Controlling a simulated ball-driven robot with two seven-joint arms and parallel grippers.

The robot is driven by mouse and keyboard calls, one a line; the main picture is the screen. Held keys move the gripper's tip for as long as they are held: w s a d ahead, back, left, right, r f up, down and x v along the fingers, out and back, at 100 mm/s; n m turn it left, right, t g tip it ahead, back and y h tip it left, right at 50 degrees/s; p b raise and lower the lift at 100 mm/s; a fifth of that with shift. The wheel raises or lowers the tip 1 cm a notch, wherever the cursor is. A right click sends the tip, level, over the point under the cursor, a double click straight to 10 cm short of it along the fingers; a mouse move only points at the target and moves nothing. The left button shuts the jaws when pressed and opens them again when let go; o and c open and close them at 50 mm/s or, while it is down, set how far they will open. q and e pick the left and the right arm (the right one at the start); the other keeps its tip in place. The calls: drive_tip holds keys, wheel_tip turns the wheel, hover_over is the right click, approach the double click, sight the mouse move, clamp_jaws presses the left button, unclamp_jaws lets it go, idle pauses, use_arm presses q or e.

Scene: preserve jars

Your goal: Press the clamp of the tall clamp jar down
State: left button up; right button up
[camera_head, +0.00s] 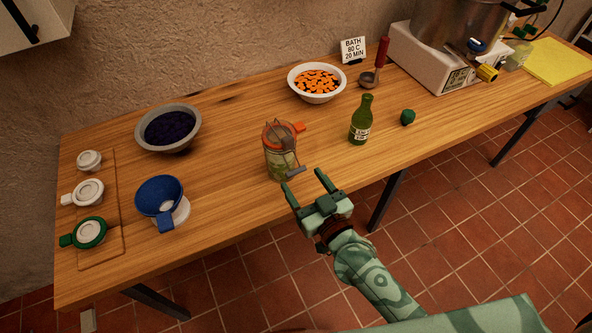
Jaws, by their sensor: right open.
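The tall clamp jar (280,158) stands upright near the front edge of the table, with green contents and an orange ring with a tab at its top. Its wire clamp runs down the near side and ends in a grey lever (297,171) that sticks out at the lower right; I cannot tell whether it is latched. My right gripper (304,182) is open and empty, just in front of the jar, its fingers pointing at the lever. I cannot tell whether they touch it. My left gripper is not in view.
A green bottle (361,122) and a green stopper (407,117) stand right of the jar. A bowl of orange slices (317,96) is behind it. A blue funnel (159,193), a dark-filled bowl (193,113) and several lids on a board (116,218) are left. The table's front edge is close.

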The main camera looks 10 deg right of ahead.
sight(296, 170)
drive_tip(key=x, duration=0.4)
drive_tip(key=shift+w+a, duration=0.1)
drive_tip(key=shift+w, duration=0.15)
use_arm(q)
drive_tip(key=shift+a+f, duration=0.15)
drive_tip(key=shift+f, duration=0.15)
use_arm(e)
drive_tip(key=c, duration=1)
drive_tip(key=t+b, duration=0.1)
drive_tip(key=b, duration=0.2)
drive_tip(key=f+t+y+b, duration=0.1)
drive_tip(key=b, duration=0.3)
drive_tip(key=w+f+t+b, duration=0.1)
drive_tip(key=b, duration=0.3)
drive_tip(key=shift+a+t, duration=0.2)
drive_tip(key=shift+t, duration=0.1)
drive_tip(key=shift+r+y, duration=0.25)
drive_tip(key=shift+y, duration=0.05)
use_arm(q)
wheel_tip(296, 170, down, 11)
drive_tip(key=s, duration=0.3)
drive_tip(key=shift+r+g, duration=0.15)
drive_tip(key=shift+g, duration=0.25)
use_arm(e)
drive_tip(key=shift+r, duration=0.1)
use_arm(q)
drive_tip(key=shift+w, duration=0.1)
use_arm(e)
drive_tip(key=o, duration=1)
drive_tip(key=shift+w+a, duration=0.1)
